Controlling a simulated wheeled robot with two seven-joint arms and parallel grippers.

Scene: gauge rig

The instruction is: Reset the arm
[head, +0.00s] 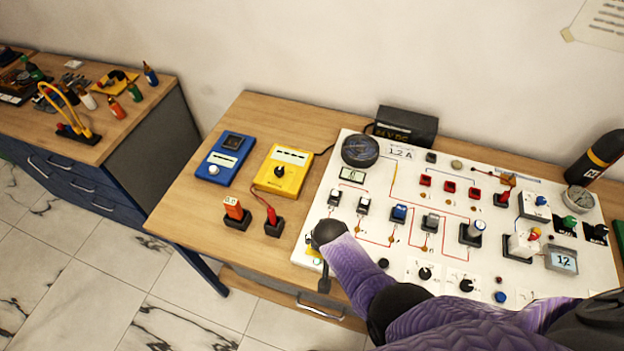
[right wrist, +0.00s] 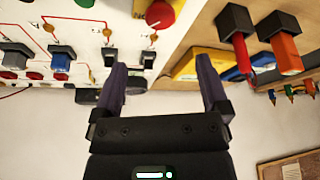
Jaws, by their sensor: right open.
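My right arm, purple with black joints, reaches in from the lower right of the head view. Its right gripper (head: 323,283) points down by the front left edge of the white gauge panel (head: 405,262), mostly hidden behind my own wrist. In the right wrist view the two dark fingers of this gripper (right wrist: 164,78) stand wide apart with nothing between them. The panel (right wrist: 85,40) shows at the upper left there, with a red button (right wrist: 160,13) on a yellow base beyond the fingers. My left gripper is in neither view.
A blue meter (head: 226,160), a yellow meter (head: 283,171), an orange plug (head: 235,210) and a red plug (head: 272,217) in black holders stand left of the panel. A black power box (head: 405,127) is behind it. A gas bottle (head: 596,158) stands at the right.

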